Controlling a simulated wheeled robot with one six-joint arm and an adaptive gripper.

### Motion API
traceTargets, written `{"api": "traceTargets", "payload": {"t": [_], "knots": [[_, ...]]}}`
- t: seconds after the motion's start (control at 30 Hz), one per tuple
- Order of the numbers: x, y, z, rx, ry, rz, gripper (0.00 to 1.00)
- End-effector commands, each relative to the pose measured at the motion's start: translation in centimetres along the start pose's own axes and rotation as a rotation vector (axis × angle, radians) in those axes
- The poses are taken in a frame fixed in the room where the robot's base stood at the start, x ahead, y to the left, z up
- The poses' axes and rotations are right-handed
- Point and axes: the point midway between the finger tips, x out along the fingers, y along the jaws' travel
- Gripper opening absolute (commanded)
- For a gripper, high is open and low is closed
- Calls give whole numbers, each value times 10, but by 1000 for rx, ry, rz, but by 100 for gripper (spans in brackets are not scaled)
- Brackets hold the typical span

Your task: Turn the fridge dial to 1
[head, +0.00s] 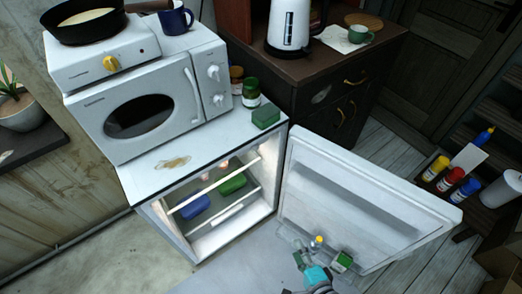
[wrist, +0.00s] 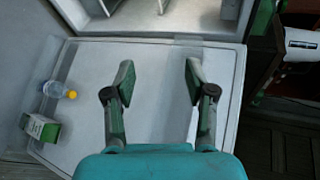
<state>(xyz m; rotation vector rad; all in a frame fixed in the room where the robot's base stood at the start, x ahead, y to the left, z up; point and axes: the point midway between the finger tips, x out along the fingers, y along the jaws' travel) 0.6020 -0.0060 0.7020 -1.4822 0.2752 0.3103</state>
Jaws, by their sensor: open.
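The small white fridge (head: 165,218) stands open in the head view, lit inside. Its door (head: 365,195) is swung out to the right and also fills much of the wrist view (wrist: 85,75). I cannot make out the fridge dial or its numbers in either view. My gripper (wrist: 160,78) is open and empty, its two green fingers spread apart in front of the door's inner side. In the head view my gripper (head: 300,250) shows low, by the inner side of the door.
A blue pack (head: 195,206) and a green pack (head: 233,184) lie inside the fridge. A yellow-capped bottle (wrist: 57,90) and a green-white carton (wrist: 42,127) sit at the door. A microwave (head: 140,110) and a green block (head: 266,116) stand on top.

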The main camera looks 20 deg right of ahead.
Motion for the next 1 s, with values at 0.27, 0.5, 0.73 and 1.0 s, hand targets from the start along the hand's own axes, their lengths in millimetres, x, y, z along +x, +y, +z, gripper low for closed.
{"api": "traceTargets", "payload": {"t": [0.27,0.5,0.73,1.0], "knots": [[118,-40,-5,683,-167,-46,55],[188,-104,-15,1156,-359,-63,55],[215,-144,-24,1379,-480,-60,55],[235,-158,-20,1417,-506,-56,55]]}}
